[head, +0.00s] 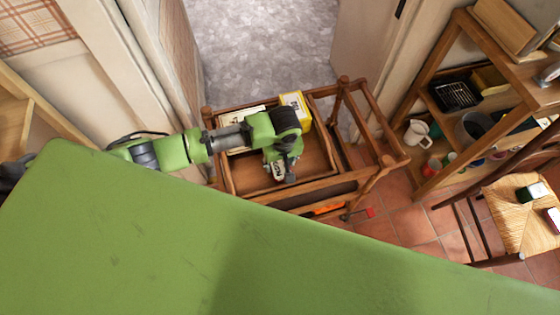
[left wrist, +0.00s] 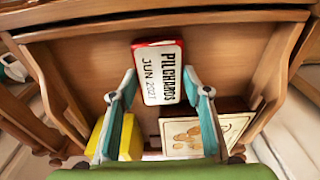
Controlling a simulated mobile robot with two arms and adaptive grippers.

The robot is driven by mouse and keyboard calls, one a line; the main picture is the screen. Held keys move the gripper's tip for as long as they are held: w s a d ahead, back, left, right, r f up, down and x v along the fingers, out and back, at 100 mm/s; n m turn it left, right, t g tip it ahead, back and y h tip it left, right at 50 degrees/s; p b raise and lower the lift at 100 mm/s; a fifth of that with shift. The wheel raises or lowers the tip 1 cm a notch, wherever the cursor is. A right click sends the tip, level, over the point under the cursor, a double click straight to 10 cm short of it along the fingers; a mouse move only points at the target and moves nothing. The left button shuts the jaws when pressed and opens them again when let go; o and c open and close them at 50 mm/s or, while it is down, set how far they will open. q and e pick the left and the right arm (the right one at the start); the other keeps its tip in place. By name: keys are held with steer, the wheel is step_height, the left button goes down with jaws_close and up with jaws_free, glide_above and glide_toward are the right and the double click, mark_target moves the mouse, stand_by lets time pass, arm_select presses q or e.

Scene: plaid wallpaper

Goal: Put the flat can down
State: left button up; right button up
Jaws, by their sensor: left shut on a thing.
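The flat can (left wrist: 158,72) is white with a red edge and dark lettering reading "PILCHARDOS JUN 2021". My left gripper (left wrist: 160,88) is shut on it, one finger on each side, in the left wrist view. In the head view the left gripper (head: 284,168) is over the wooden trolley's top tray (head: 313,163), with the can (head: 278,171) showing small below it. I cannot tell whether the can touches the tray floor. My right gripper is in neither view.
A yellow box (head: 296,104) and a pale box (head: 240,115) lie along the tray's far side. The tray floor around the can is bare. A wooden shelf (head: 432,133) with dishes and a straw-seated chair (head: 517,210) stand to the right.

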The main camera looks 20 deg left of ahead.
mark_target(281, 169)
arm_select(q)
steer(key=shift+f, duration=0.1)
steer(key=o, duration=1.2)
steer(key=r, duration=0.8)
steer(key=s+r+p, duration=0.1)
steer(key=r, duration=0.3)
steer(key=shift+s+d+r, duration=0.1)
steer(key=shift+d+r, duration=0.05)
steer(key=shift+d, duration=0.25)
